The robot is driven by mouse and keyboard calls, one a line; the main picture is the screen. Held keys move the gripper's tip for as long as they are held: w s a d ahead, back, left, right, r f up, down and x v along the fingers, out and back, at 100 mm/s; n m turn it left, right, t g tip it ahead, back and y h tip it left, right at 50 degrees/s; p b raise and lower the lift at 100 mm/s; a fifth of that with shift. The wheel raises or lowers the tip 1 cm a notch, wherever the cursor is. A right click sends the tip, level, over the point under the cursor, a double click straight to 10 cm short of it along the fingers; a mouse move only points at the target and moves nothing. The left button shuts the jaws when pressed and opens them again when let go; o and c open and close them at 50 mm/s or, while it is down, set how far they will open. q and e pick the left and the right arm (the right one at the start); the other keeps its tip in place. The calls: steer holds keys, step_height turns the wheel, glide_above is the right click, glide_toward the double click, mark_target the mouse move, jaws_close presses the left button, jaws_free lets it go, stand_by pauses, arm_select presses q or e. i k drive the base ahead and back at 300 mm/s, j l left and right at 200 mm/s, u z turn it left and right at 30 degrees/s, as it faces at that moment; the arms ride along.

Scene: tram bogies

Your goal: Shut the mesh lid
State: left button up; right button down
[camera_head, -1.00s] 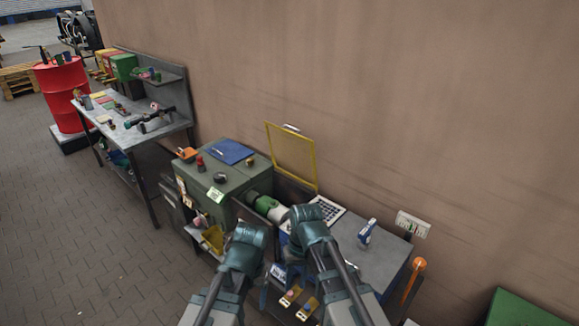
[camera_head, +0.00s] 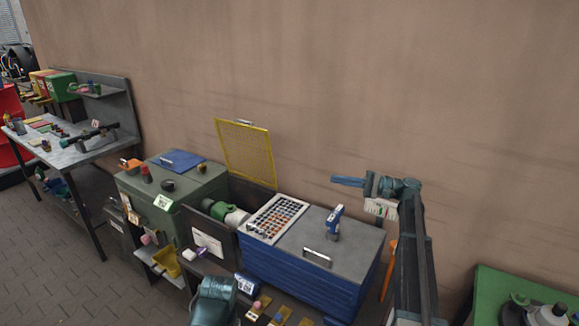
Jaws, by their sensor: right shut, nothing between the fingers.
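The mesh lid (camera_head: 246,153) is a yellow-framed mesh panel with a small handle on its top edge. It stands open, nearly upright and leaning back by the wall, at the rear of a dark bin (camera_head: 208,243). A green and white cylindrical item (camera_head: 226,213) lies in the open bin. My right gripper (camera_head: 336,181) is shut and empty, raised to the right of the lid and pointing left, clear of it. Of my left arm only a teal joint shows at the bottom edge; its gripper is not in view.
Right of the bin stands a blue chest (camera_head: 290,272) with a grey top, bearing a tray of small coloured pieces (camera_head: 278,219) and a blue-white spray bottle (camera_head: 334,222). A green-grey cabinet (camera_head: 165,203) stands left. A wall socket (camera_head: 381,209) is behind my right arm.

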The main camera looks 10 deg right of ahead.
mark_target(250, 127)
steer(key=z, duration=0.55)
steer(key=j+z, duration=0.1)
steer(key=z, duration=0.45)
steer(key=j+z, duration=0.1)
steer(key=z, duration=0.45)
steer(key=j+z, duration=0.1)
steer(key=z, duration=0.5)
steer(key=j+z, duration=0.1)
steer(key=z, duration=0.45)
steer(key=j+z, duration=0.1)
steer(key=z, duration=1)
steer(key=j+z, duration=0.1)
steer(key=z, duration=0.45)
steer(key=k+z, duration=0.4)
steer(key=k, duration=0.15)
steer(key=k+l+z, duration=0.2)
steer(key=k, duration=0.45)
steer(key=k+z, duration=0.3)
steer(key=k+j+u, duration=0.15)
steer(key=u, duration=2.05)
